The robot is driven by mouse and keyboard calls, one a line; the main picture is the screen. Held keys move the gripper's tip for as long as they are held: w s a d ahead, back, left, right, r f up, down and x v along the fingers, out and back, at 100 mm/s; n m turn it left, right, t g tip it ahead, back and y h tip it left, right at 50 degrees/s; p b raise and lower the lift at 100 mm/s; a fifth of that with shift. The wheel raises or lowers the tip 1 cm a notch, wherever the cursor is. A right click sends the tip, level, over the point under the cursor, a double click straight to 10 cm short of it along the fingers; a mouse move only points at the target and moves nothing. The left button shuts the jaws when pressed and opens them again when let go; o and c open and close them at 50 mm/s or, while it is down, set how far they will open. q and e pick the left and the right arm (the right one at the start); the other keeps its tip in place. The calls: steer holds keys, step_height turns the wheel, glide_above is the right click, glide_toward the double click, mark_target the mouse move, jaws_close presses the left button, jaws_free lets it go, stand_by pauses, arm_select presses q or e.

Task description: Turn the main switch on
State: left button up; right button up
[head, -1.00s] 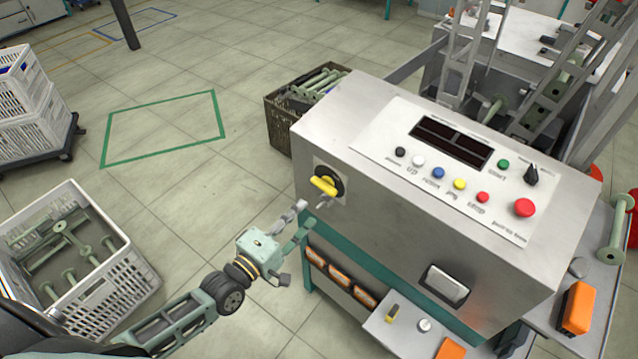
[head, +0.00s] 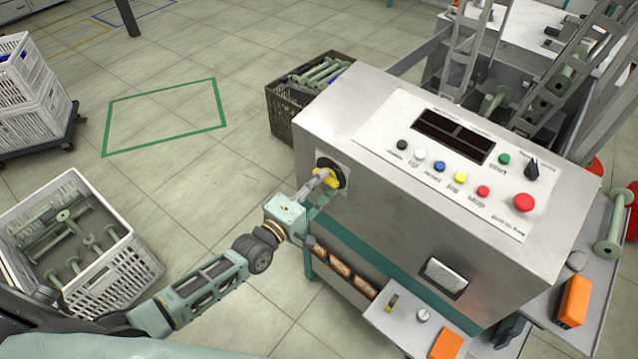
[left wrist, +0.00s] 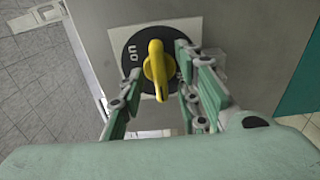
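In the head view the switch (head: 326,176) is partly hidden by my left gripper (head: 318,188). In the left wrist view my left gripper (left wrist: 158,75) has its fingers spread, with the handle in the gap between them. Whether any finger touches the handle, I cannot tell. My right gripper does not show.
The machine's panel (head: 450,160) carries several coloured buttons and a red emergency knob (head: 524,202). A dark crate (head: 284,113) of bobbins stands behind the machine. A white crate (head: 128,272) of bobbins sits on the floor at left. Orange-fronted bins (head: 340,270) lie below the switch.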

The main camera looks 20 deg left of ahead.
arm_select(q)
jaws_close()
stand_by(0.4)
steer(key=shift+f+m+b, duration=0.15)
steer(key=shift+m+b, duration=0.25)
steer(key=shift+m, duration=0.7)
steer(key=m+b, duration=0.1)
steer(key=m, duration=0.3)
steer(key=shift+m, duration=0.4)
steer(key=m+h+b, duration=0.1)
steer(key=m, duration=0.5)
steer(key=shift+m, duration=0.3)
steer(key=m+b, duration=0.1)
steer(key=m, duration=0.4)
steer(key=shift+a+h, duration=0.1)
steer(key=shift+h, duration=0.3)
steer(key=shift+m, duration=0.3)
steer(key=shift+o, duration=0.2)
jaws_free()
